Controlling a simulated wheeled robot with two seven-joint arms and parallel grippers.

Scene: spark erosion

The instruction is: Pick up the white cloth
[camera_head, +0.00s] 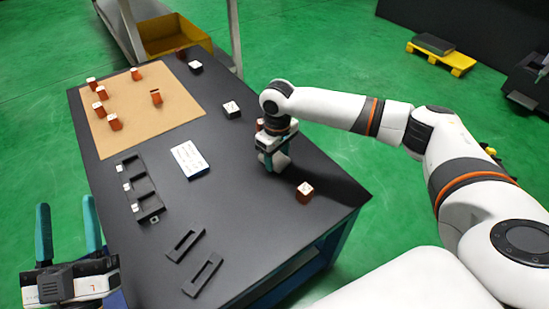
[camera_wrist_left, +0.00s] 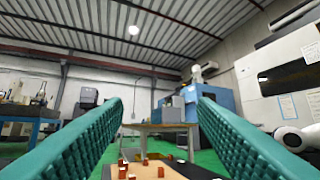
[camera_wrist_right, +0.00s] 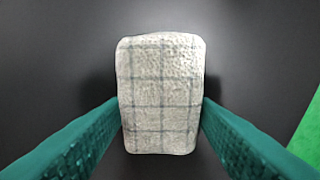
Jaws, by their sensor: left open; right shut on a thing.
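The white cloth (camera_wrist_right: 160,95) is a pale folded pad with a dark grid pattern. In the right wrist view it sits between the two teal fingers of my right gripper (camera_wrist_right: 160,112), which is shut on its sides. In the head view the right gripper (camera_head: 273,152) points down at the right part of the black table, with the cloth (camera_head: 281,162) partly hidden below it. I cannot tell whether the cloth touches the table. My left gripper (camera_head: 66,204) is open and empty off the table's left edge; its spread fingers show in the left wrist view (camera_wrist_left: 159,105).
An orange block (camera_head: 304,192) stands near the right gripper. A white-labelled box (camera_head: 190,160), a black slotted holder (camera_head: 122,167) and two black frames (camera_head: 208,272) lie on the black table (camera_head: 240,255). Several orange blocks stand on a brown board (camera_head: 175,104).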

